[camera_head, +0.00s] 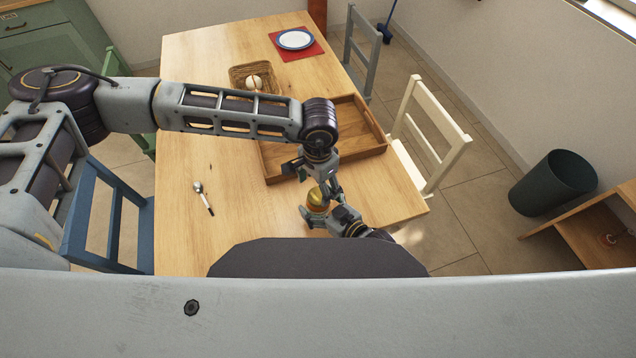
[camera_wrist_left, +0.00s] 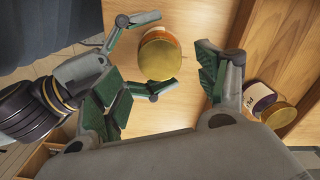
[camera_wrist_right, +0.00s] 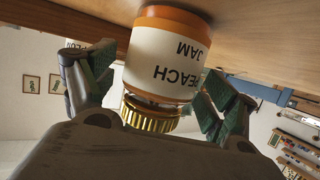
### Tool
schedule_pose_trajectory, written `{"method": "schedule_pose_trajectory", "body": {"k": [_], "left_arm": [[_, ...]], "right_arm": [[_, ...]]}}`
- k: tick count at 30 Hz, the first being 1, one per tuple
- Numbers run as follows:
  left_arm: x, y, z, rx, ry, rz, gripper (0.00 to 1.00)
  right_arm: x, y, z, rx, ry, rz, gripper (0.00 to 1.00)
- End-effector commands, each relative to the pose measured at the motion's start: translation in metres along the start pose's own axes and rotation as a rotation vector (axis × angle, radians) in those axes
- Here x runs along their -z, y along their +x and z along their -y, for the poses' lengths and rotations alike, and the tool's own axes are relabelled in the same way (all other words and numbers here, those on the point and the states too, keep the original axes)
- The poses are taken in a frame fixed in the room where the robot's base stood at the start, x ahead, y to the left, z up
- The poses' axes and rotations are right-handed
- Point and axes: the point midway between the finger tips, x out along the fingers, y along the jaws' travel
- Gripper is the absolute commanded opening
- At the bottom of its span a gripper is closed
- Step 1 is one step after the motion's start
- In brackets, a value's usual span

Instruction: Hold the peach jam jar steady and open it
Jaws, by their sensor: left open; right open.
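The peach jam jar (camera_head: 318,200) stands upright near the table's front edge, its gold lid on. The right wrist view shows its white "PEACH JAM" label (camera_wrist_right: 168,62) and gold lid (camera_wrist_right: 150,116), picture upside down. My right gripper (camera_wrist_right: 155,88) is open, with its fingers on either side of the jar; a gap shows beside them. In the left wrist view the right fingers flank the jar (camera_wrist_left: 158,50). My left gripper (camera_head: 312,178) is open and empty above the jar, its fingers (camera_wrist_left: 162,85) pointing down around the lid's area, apart from it.
A wooden tray (camera_head: 370,150) lies behind the grippers. A spoon (camera_head: 204,198) lies left on the table (camera_head: 180,235); a basket (camera_head: 240,75) and a plate (camera_head: 295,40) stand farther back.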

Motion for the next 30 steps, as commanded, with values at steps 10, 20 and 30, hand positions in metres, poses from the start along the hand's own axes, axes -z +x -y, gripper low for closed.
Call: {"method": "schedule_pose_trajectory", "body": {"k": [10,20,30], "left_arm": [[0.000,0.000,0.000,0.000,0.000,0.000,0.73],[0.000,0.000,0.000,0.000,0.000,0.000,0.73],[0.000,0.000,0.000,0.000,0.000,0.000,0.73]], "right_arm": [[-0.001,-0.029,0.001,0.001,-0.001,0.003,0.86],[-0.002,-0.060,0.001,0.001,0.001,0.003,0.86],[-0.002,-0.088,0.001,0.001,0.000,0.003,0.86]]}}
